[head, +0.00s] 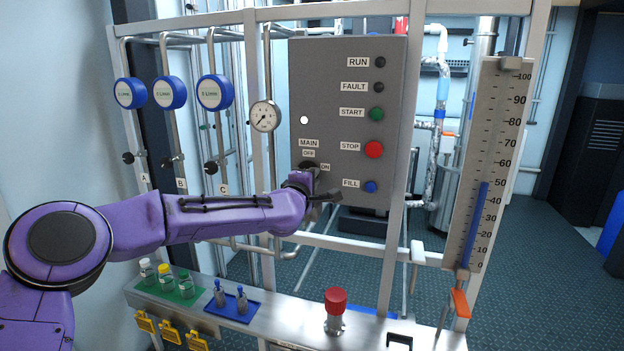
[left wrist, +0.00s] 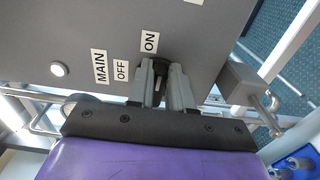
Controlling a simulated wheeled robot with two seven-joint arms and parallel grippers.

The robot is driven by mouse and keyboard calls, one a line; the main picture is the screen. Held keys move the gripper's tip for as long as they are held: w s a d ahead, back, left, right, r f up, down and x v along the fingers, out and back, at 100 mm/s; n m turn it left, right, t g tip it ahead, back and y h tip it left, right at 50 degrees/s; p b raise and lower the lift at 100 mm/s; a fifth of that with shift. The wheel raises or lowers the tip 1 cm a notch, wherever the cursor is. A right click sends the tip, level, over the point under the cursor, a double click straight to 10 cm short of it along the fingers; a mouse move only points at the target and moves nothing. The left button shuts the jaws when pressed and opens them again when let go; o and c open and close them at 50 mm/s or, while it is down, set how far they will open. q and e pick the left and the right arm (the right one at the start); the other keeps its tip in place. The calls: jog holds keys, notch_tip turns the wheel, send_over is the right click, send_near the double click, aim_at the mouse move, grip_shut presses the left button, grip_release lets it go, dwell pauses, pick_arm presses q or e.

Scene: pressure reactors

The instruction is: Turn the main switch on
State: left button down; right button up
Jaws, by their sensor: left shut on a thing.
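The main switch is a black knob on the grey control panel (head: 335,80), beside the MAIN, OFF and ON labels. In the head view it is mostly hidden behind my left gripper (head: 312,183). The left wrist view shows the black knob (left wrist: 160,67) between the two grey fingers of my left gripper (left wrist: 162,82), which is shut on it. The OFF label (left wrist: 121,70) lies left of the knob and the ON label (left wrist: 150,42) just above it there. I cannot tell clearly which label the knob points to. My right gripper is not in view.
The panel also carries a white lamp (head: 304,120), a green START button (head: 376,114), a red STOP button (head: 373,149) and a blue FILL button (head: 370,186). Below stands a steel bench (head: 290,320) with bottles and a red knob (head: 335,300). A gauge column (head: 495,150) stands right.

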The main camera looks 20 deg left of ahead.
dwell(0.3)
pick_arm(q)
jog(key=c, duration=1)
grip_release()
jog(key=shift+s, duration=0.15)
jog(key=s+b, duration=0.1)
jog(key=s, duration=0.2)
jog(key=s+b, duration=0.1)
jog(key=s, duration=0.3)
jog(key=s+b, duration=0.2)
jog(key=s, duration=0.1)
jog(key=shift+s+a, duration=0.15)
jog(key=shift+a, duration=0.1)
